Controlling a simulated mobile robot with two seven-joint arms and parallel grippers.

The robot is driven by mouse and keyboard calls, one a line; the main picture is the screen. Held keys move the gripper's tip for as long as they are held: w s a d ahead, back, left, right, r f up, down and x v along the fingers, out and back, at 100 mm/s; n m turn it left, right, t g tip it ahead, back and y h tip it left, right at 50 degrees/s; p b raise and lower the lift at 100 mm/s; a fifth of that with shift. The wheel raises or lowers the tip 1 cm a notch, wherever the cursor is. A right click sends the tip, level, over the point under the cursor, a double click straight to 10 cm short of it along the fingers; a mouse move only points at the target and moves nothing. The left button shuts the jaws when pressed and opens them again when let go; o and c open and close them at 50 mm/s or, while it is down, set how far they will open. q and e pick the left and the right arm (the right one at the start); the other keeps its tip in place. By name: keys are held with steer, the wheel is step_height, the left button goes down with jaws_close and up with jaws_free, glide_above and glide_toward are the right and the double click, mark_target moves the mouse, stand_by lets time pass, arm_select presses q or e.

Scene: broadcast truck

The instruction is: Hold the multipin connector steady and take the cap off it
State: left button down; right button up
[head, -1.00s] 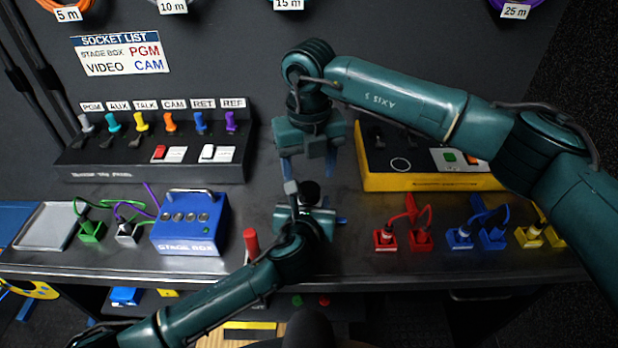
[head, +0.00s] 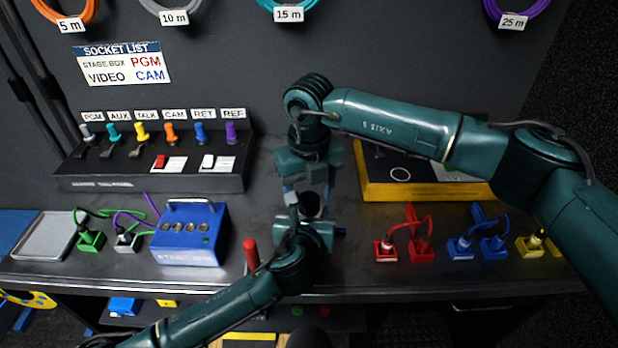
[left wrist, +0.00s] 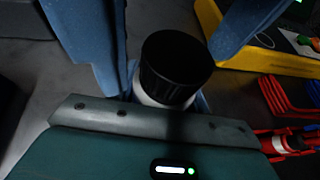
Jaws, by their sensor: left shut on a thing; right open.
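The multipin connector (left wrist: 163,99) shows as a pale body under its black cap (left wrist: 176,66) in the left wrist view. My left gripper (head: 309,220) is shut on the connector, and its fingers are mostly hidden. The cap (head: 310,204) points up on the connector in the head view. My right gripper (head: 311,189) is open just above and behind the cap. In the left wrist view its blue fingers (left wrist: 165,50) stand on either side of the cap, apart from each other. Whether they touch the cap I cannot tell.
A blue stage box (head: 188,247) and a red upright handle (head: 251,254) stand to the left. A yellow-edged panel (head: 420,188) is close behind on the right. Red (head: 385,249) and blue (head: 460,249) plugs stand at the right front.

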steer(key=shift+f, duration=0.15)
steer(key=shift+c, duration=0.3)
steer(key=c, duration=1)
steer(key=o, duration=1.1)
steer(key=shift+r, duration=2.3)
arm_select(q)
steer(key=c, duration=0.6)
jaws_free()
steer(key=shift+s, duration=0.1)
